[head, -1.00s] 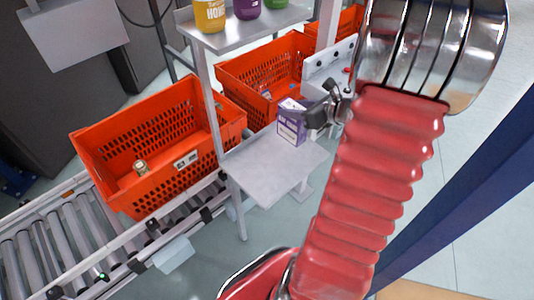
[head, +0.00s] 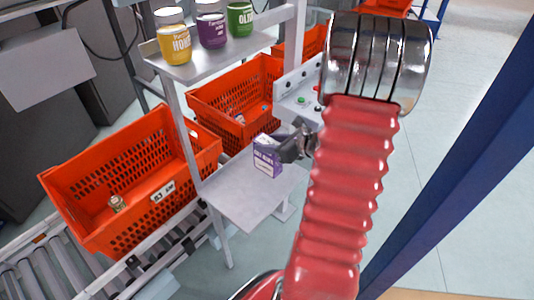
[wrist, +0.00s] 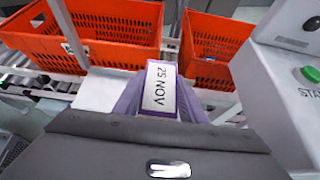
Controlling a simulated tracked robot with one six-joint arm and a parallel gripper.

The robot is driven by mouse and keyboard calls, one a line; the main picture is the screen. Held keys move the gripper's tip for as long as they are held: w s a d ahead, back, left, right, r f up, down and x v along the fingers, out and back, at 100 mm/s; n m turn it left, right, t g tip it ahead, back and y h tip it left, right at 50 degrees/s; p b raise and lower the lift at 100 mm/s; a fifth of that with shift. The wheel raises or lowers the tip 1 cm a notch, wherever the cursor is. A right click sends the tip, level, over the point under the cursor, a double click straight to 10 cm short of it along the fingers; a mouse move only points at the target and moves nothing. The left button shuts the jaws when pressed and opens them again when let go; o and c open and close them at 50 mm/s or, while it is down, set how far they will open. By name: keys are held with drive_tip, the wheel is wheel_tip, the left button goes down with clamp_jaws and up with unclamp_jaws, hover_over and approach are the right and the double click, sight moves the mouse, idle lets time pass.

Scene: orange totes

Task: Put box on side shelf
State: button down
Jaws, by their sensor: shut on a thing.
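A small purple and white box (head: 266,158) is upright at the back right corner of the grey side shelf (head: 245,200). My gripper (head: 290,147) is shut on the box from the right. In the wrist view the box (wrist: 160,88) shows its white label reading "25 NOV", with the pale shelf (wrist: 105,92) beyond it to the left.
An orange tote (head: 130,180) with a small jar (head: 116,203) stands on the roller conveyor. A second tote (head: 235,105) stands behind. An upper shelf (head: 215,57) holds three jars. A control panel (head: 300,98) is close behind my gripper. Most of the side shelf is bare.

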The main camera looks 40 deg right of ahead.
drive_tip(key=shift+f, duration=0.1)
drive_tip(key=shift+f, duration=1.95)
drive_tip(key=c, duration=1.1)
unclamp_jaws()
drive_tip(key=shift+f, duration=0.1)
drive_tip(key=v, duration=1.2)
drive_tip(key=shift+s, duration=0.1)
drive_tip(key=shift+a, duration=0.1)
